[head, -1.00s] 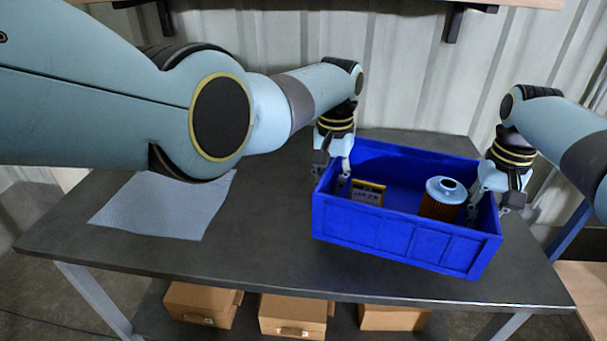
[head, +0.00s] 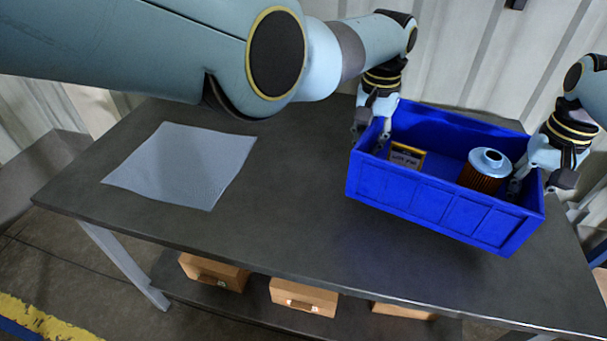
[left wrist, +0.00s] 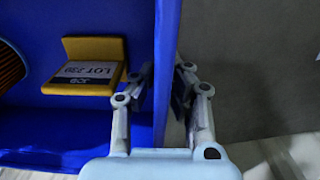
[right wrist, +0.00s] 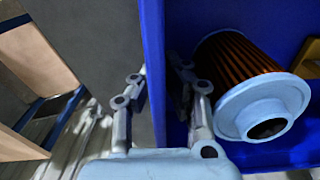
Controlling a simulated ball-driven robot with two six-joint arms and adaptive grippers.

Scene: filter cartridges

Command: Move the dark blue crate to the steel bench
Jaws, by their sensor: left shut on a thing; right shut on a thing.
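The dark blue crate (head: 430,205) is over the right part of a dark grey-topped bench (head: 270,225) with pale metal legs. I cannot tell whether its bottom touches the top. It holds an orange pleated filter cartridge (head: 485,170) with pale blue caps and a yellow-edged lot card (head: 407,155). My left gripper (head: 378,135) is shut on the crate's left end wall, one finger on each side, as the left wrist view (left wrist: 163,90) shows. My right gripper (head: 533,185) is shut on the right end wall, which also shows in the right wrist view (right wrist: 160,92).
A grey-blue cloth or mat (head: 182,165) lies flat on the left of the bench top. Brown boxes (head: 303,297) sit on the shelf beneath. Bare top lies between mat and crate. A corrugated wall stands behind. Wooden boards with a blue frame (right wrist: 35,60) show beyond the crate's right end.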

